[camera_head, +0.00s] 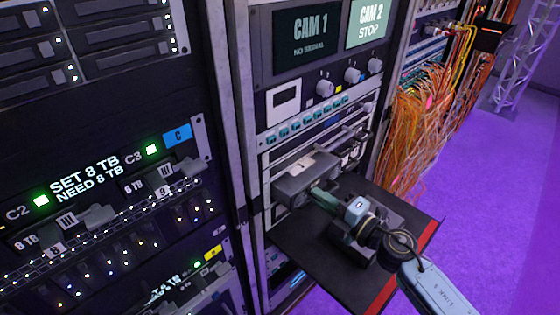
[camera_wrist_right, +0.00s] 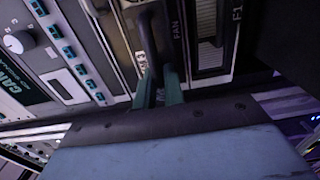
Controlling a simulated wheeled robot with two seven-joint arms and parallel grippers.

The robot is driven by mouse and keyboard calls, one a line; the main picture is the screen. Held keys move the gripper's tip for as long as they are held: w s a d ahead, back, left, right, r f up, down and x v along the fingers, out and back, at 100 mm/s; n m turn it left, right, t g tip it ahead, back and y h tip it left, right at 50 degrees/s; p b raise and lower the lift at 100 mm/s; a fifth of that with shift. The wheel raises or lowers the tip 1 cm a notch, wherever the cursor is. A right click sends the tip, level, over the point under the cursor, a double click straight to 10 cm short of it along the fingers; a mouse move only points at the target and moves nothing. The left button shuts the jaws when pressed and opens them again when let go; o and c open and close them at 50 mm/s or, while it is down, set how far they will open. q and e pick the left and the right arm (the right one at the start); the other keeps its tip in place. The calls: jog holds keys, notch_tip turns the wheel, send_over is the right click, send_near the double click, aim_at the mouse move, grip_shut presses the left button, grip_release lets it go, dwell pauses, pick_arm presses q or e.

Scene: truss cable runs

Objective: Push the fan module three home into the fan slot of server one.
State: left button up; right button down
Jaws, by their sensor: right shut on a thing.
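The fan module (camera_head: 297,184) is a grey box at the front of the middle rack in the head view. It sticks out from the panel around it, and how deep it sits is hard to tell. My right gripper (camera_head: 322,196) is in front of it, with its teal fingers at the module's front. In the right wrist view the fingers of my right gripper (camera_wrist_right: 160,88) are close together on a dark upright handle, beside a "FAN" label. The module's number cannot be read. The slot's inside is hidden. My left gripper is not in view.
A black shelf (camera_head: 322,252) with a red edge juts out below my right gripper. Camera screens (camera_head: 308,38) and knobs are above. Drive bays (camera_head: 95,215) fill the left rack. Orange cables (camera_head: 425,115) hang at the right, with purple floor (camera_head: 480,190) beyond.

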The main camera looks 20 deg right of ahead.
jog(key=shift+s+d+r, duration=0.1)
jog(key=shift+s+d, duration=0.15)
jog(key=shift+s, duration=0.25)
